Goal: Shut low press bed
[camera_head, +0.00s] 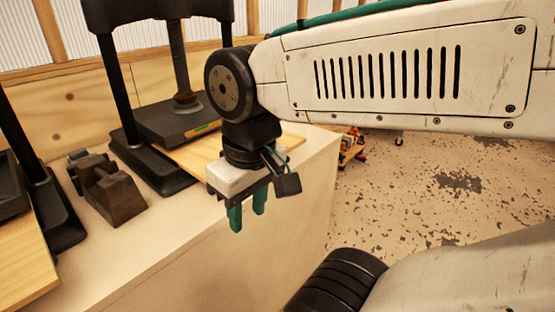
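A black press (180,124) stands on the bench behind my gripper, with a dark flat block under its vertical screw. A pale wooden board (192,157), possibly its bed, sticks out at the press's front and right. A second press (52,205) is cut off at the left edge, with another pale board (22,262) sticking out at its front. I cannot tell which bed is the low one. My gripper (247,212) points down in front of the middle press, its two teal fingers apart with nothing between them. My gripper and wrist hide part of the middle board.
A dark metal weight (112,192) sits on the bench between the presses. The bench top (130,250) is bare at the front and ends at a right edge.

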